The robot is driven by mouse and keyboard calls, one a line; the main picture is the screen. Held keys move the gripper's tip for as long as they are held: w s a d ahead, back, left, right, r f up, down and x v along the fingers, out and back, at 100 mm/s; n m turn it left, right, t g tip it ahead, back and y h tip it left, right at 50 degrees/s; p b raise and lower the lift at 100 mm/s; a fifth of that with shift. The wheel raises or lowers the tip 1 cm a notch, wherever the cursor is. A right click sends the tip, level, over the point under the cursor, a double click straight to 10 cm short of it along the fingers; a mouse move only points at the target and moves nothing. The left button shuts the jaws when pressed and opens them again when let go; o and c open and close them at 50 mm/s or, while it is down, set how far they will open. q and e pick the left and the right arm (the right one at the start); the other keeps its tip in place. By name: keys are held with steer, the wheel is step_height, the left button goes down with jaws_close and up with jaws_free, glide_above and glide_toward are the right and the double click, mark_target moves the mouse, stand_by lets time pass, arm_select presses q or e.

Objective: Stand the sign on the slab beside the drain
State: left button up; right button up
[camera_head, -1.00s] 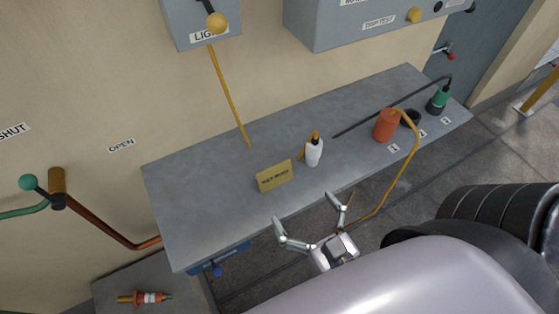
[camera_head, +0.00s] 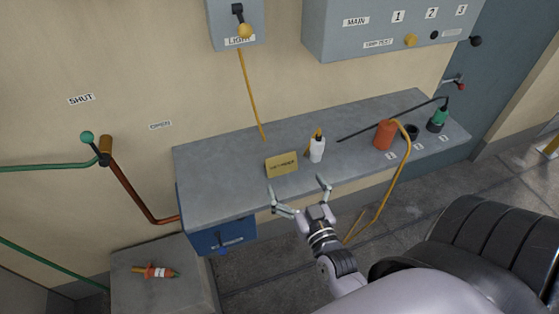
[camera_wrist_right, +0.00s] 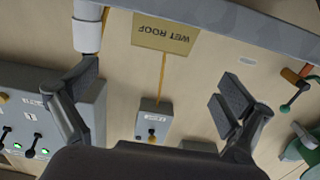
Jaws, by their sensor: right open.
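The yellow WET ROOF sign (camera_head: 282,165) stands near the front edge of the grey bench top (camera_head: 225,160), left of a white bottle. It also shows upside down in the right wrist view (camera_wrist_right: 166,33). My right gripper (camera_head: 297,192) is open and empty, just in front of the bench edge and apart from the sign. In the right wrist view its two fingers (camera_wrist_right: 158,88) are spread wide, with the sign beyond them. A low grey slab (camera_head: 190,280) lies at the lower left with an orange and green item on it. I cannot make out a drain. My left gripper is not in view.
The white bottle (camera_head: 317,150) stands close right of the sign. An orange canister (camera_head: 384,135), a green-topped container (camera_head: 438,118) and a thin dark rod stand or lie farther right. A yellow hose hangs over the front edge. Wall boxes and a pipe lever (camera_head: 104,152) are behind.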

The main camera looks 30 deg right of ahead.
mark_target(281, 157)
steer(key=p+x, duration=0.1)
steer(key=x, duration=0.4)
steer(key=shift+r, duration=0.1)
steer(key=p+x, duration=0.2)
steer(key=x, duration=0.2)
steer(key=shift+w, duration=0.25)
steer(key=shift+w+d, duration=0.1)
steer(key=shift+w, duration=0.4)
steer(key=shift+s, duration=0.1)
steer(key=shift+c, duration=1.7)
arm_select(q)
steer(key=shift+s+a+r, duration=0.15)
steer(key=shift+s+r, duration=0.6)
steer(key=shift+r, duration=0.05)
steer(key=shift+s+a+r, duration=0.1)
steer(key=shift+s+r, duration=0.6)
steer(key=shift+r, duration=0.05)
arm_select(e)
steer(key=c, duration=0.9)
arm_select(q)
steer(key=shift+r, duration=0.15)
